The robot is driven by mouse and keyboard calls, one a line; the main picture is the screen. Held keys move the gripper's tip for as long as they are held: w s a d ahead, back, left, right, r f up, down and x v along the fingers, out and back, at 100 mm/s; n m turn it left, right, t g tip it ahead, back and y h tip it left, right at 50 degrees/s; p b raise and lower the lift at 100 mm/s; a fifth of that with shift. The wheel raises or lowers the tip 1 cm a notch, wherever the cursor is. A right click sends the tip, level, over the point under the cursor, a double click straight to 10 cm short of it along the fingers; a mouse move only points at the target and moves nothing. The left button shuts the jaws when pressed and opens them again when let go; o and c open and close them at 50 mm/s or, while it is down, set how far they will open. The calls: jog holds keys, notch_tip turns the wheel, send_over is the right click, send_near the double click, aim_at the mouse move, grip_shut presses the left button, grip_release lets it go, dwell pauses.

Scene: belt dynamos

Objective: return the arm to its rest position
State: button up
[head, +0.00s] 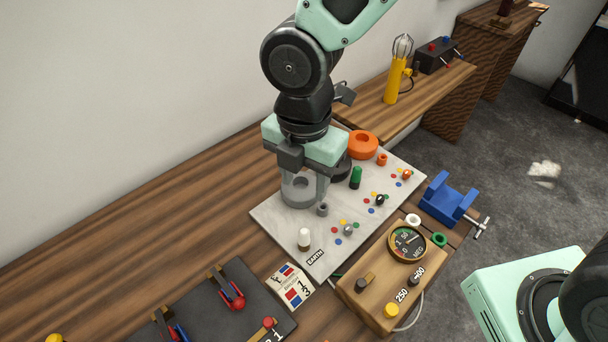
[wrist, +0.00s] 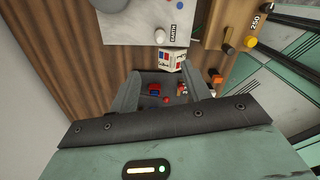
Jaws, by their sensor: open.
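My arm reaches down from the top of the head view over a light grey panel (head: 280,228) on a wooden bench. My gripper (head: 307,186) points down near a grey ring-shaped part (head: 297,191) and a small grey post (head: 322,210). Its fingers partly hide the ring; I cannot tell whether they touch it. In the wrist view my gripper (wrist: 164,88) has its fingers apart, with nothing held between them. Beyond the gap a dark board (wrist: 178,98) with red and blue parts shows.
Around the gripper stand an orange ring (head: 362,144), a green peg (head: 356,178) and a white knob (head: 304,238). A wooden meter box (head: 370,305) and a blue clamp (head: 447,200) are at right. A yellow lamp (head: 393,82) stands behind. Bare bench (head: 130,235) lies at left.

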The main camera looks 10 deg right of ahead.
dwell(0.4)
jog(key=s+d+m+b, duration=0.2)
jog(key=s+d+m, duration=0.2)
jog(key=m, duration=0.6)
jog(key=s+d+r+m+b, duration=0.1)
jog(key=s+d+m+b, duration=0.1)
jog(key=s+d+m, duration=0.2)
jog(key=s+m, duration=0.3)
jog(key=m, duration=0.3)
jog(key=shift+s+r+y, duration=0.15)
jog(key=shift+r+y, duration=0.05)
jog(key=shift+y, duration=0.1)
dwell(0.6)
